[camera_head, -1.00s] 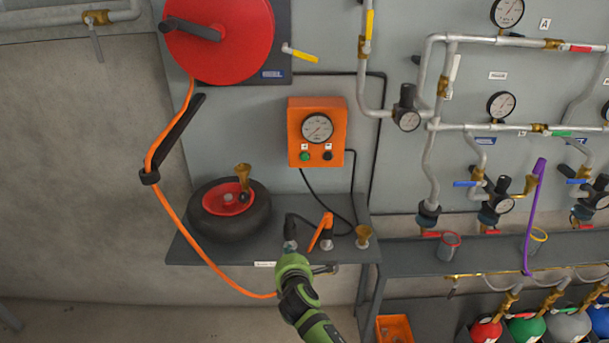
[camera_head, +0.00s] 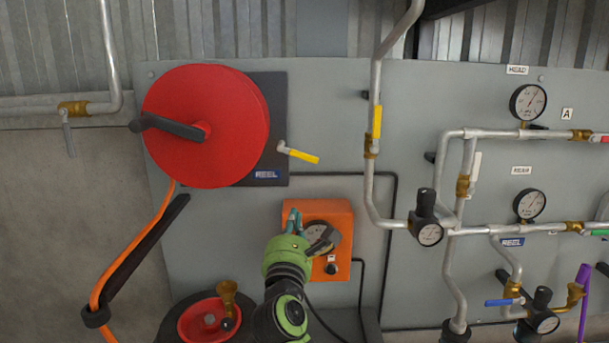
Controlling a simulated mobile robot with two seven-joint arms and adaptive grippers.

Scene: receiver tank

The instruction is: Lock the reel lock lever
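The reel lock lever (camera_head: 301,155) has a yellow handle on a small metal pivot. It sits on the dark plate just right of the red reel (camera_head: 232,115), and the handle points right and slightly down. A blue REEL label (camera_head: 267,174) is below it.
The orange gauge box (camera_head: 343,220) is partly hidden by my gripper. A grey vertical pipe (camera_head: 373,190) with another yellow-handled valve (camera_head: 376,122) stands to the right. An orange hose (camera_head: 133,240) hangs from the reel at left. The panel between lever and box is clear.

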